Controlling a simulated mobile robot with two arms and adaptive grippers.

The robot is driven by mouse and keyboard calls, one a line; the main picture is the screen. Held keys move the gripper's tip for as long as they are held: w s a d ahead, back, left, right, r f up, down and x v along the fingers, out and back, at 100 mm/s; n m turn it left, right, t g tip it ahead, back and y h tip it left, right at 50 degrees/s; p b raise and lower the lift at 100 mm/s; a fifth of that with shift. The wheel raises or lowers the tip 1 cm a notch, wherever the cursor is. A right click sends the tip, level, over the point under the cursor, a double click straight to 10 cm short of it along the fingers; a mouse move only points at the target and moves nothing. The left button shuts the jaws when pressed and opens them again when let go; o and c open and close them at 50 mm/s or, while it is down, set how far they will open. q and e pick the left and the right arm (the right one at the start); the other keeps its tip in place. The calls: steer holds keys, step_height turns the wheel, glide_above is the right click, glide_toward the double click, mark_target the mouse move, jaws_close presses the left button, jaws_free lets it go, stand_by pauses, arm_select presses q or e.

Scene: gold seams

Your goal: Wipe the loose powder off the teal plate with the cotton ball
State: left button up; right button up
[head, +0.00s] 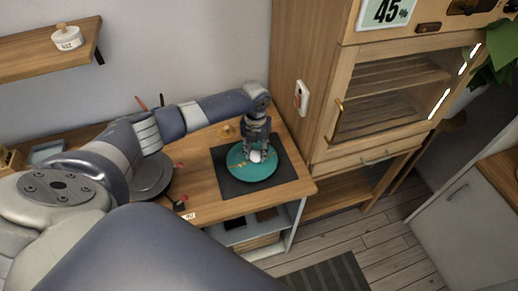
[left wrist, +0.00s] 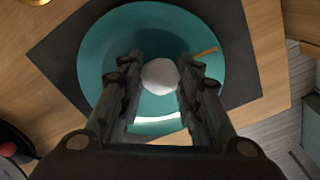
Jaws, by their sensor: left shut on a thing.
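The teal plate (head: 265,171) lies on a dark mat (head: 285,172) on the wooden table, with yellowish-gold marks at its left side in the head view. It also shows in the left wrist view (left wrist: 110,40), with a gold streak (left wrist: 206,51) near its right rim. My left gripper (head: 257,152) is over the plate, pointing down, shut on the white cotton ball (left wrist: 159,76). The cotton ball also shows in the head view (head: 256,156). I cannot tell whether it touches the plate. Loose powder is hard to make out. My right gripper is not in view.
A small gold bowl (head: 226,131) stands behind the mat's left corner. A dark round turntable (head: 150,178) and small red-tipped items lie to the left. A wooden cabinet (head: 345,110) with a glass door stands close on the right.

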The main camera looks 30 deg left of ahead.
arm_select(q)
steer(key=shift+s+a+p, duration=0.15)
steer(key=shift+s+p, duration=0.6)
steer(key=shift+s, duration=0.2)
steer(key=shift+s+a+f, duration=0.1)
steer(key=shift+s+a, duration=0.15)
steer(key=shift+a, duration=0.25)
steer(key=shift+s+a, duration=0.2)
steer(key=shift+a, duration=0.25)
steer(key=shift+c, duration=0.2)
steer(key=shift+s+a+p, duration=0.1)
steer(key=shift+s+p, duration=0.4)
steer(key=shift+p, duration=0.3)
steer(key=shift+s, duration=0.4)
steer(key=shift+o, duration=0.2)
steer(key=shift+w+r+p, duration=0.1)
steer(key=shift+r+p, duration=0.85)
steer(key=shift+r, duration=0.05)
steer(key=shift+c, duration=0.2)
